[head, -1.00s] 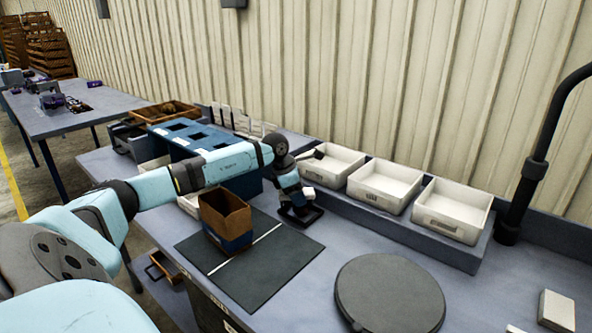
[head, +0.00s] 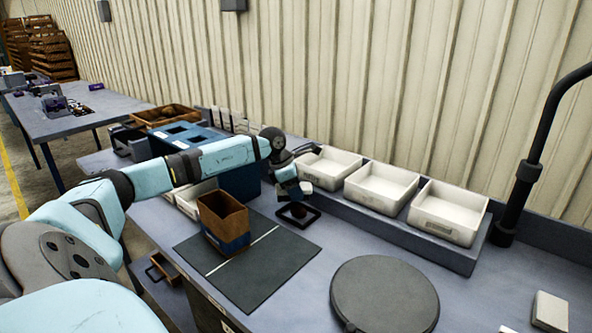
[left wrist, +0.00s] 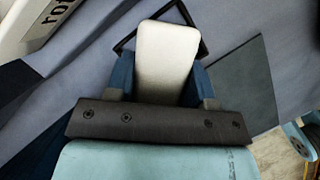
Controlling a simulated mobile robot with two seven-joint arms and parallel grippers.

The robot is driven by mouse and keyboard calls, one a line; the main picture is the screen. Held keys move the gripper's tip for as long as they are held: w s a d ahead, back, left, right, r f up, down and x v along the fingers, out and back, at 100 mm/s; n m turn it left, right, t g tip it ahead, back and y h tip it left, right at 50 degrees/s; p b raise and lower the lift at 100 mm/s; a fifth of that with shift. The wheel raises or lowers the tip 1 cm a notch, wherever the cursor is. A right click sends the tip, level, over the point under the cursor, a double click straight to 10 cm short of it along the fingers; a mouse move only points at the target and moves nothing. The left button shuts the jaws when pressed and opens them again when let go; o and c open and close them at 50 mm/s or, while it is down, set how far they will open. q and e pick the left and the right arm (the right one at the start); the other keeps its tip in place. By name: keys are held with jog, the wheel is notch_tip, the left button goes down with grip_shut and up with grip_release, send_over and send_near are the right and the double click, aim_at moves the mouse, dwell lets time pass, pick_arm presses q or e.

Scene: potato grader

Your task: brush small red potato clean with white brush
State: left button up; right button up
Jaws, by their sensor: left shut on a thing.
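My left gripper (head: 296,190) is shut on a white block-like thing, which I take to be the white brush (left wrist: 165,60). In the left wrist view the brush fills the space between the two blue fingers and hides much of what lies beyond. Below the gripper in the head view is a small dark square frame or tray (head: 313,219) on the table. A small dark reddish lump, probably the small red potato (head: 298,211), sits inside it. The brush appears above it; I cannot tell whether they touch. My right gripper is not in view.
A brown open box (head: 222,222) stands on the dark mat (head: 262,277) left of the tray. White bins (head: 381,190) line the back shelf. A round grey disc (head: 385,293) lies at front right. The mat's right half is clear.

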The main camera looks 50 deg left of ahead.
pick_arm(q)
jog(key=shift+d+r, duration=0.1)
jog(key=shift+r, duration=0.6)
jog(key=shift+r+p, duration=1.25)
jog(key=shift+r, duration=0.8)
